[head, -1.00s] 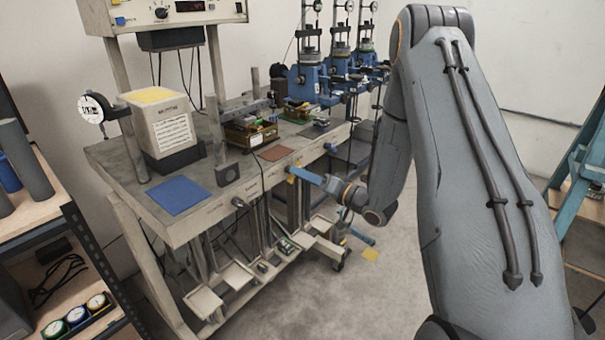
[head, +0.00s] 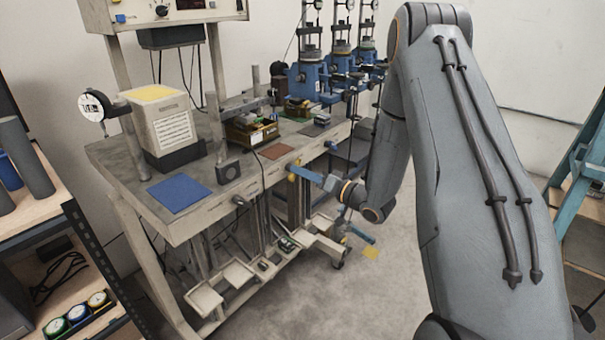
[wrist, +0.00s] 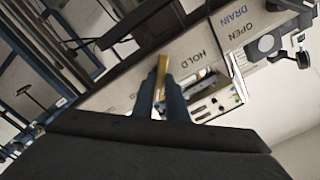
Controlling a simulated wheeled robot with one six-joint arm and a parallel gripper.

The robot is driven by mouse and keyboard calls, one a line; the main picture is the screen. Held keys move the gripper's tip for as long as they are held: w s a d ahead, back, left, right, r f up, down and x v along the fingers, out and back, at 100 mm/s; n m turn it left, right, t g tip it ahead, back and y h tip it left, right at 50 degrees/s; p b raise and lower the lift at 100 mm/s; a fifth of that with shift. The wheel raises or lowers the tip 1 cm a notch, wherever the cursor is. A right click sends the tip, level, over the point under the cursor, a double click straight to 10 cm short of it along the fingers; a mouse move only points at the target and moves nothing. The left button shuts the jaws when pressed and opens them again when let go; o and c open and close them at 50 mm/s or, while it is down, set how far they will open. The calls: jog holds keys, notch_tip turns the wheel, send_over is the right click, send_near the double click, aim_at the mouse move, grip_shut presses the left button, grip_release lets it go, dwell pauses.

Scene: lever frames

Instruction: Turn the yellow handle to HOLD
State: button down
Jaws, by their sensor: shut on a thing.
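The yellow handle (wrist: 161,75) is on the front edge of the grey bench. In the wrist view, my gripper (wrist: 168,90) is shut on it, with the blue fingers on either side of the yellow bar. The word HOLD (wrist: 205,62) is printed on the panel to the right of the handle, with OPEN and DRAIN farther right. Another label (wrist: 128,107) on the left is too small to read. In the head view, a little yellow of the handle (head: 291,166) shows beyond my gripper (head: 300,172); the fingers hide the rest.
The bench (head: 125,160) carries a blue mat (head: 179,195), a white box (head: 160,125) and blue test stands (head: 308,82).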

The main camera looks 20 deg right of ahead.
jog(key=shift+n+b, duration=3.25)
jog(key=shift+n, duration=5.45)
jog(key=c, duration=1.8)
grip_release()
jog(key=shift+o, duration=0.2)
jog(key=shift+s, duration=0.1)
